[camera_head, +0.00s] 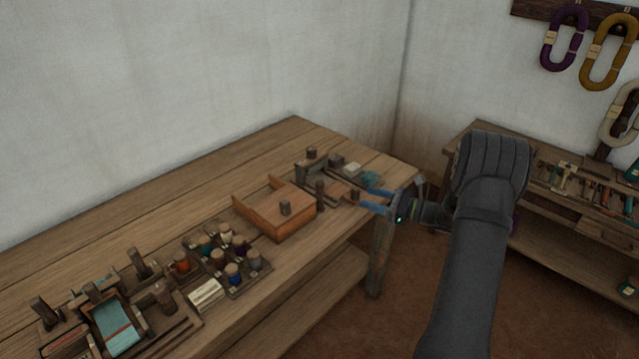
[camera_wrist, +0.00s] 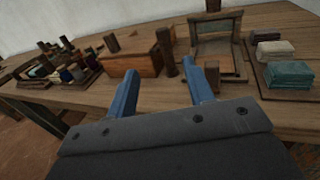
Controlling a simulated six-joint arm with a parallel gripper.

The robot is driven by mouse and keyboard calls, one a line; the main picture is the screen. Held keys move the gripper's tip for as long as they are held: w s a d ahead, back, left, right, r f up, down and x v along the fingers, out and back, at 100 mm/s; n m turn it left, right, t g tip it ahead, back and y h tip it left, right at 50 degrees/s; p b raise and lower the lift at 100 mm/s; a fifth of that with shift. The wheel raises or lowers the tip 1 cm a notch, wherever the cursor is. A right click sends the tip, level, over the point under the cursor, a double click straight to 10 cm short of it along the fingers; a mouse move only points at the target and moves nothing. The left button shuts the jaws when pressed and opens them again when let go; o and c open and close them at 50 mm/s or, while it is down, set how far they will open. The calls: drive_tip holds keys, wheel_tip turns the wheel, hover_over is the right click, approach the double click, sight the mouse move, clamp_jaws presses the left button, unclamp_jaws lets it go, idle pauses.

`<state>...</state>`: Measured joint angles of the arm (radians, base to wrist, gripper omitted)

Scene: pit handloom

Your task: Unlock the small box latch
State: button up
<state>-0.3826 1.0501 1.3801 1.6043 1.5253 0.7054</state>
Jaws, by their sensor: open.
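A small wooden box (camera_head: 280,217) with a dark knob on top sits in the middle of the table. Its latch is too small to make out. The box also shows in the wrist view (camera_wrist: 126,67), left of centre, behind my left finger. My gripper (camera_head: 374,202) is at the table's right end, to the right of the box and apart from it. In the wrist view its two blue fingers (camera_wrist: 163,86) are spread with nothing between them. A dark upright peg (camera_head: 320,194) stands between the box and my gripper.
A rack of thread spools (camera_head: 238,262) and a small loom with teal cloth (camera_head: 118,338) stand to the left. A wooden frame (camera_wrist: 216,42) and a teal block (camera_wrist: 287,73) lie near my gripper. The table (camera_head: 285,138) is clear along its back. A tool bench (camera_head: 560,226) stands to the right.

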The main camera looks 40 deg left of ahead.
sight(320, 182)
drive_tip(key=x, duration=1.7)
drive_tip(key=shift+w+a+r, duration=0.1)
drive_tip(key=shift+w+a, duration=0.05)
drive_tip(key=shift+w, duration=0.05)
drive_tip(key=shift+c, duration=0.2)
drive_tip(key=shift+t, duration=0.3)
drive_tip(key=c, duration=1)
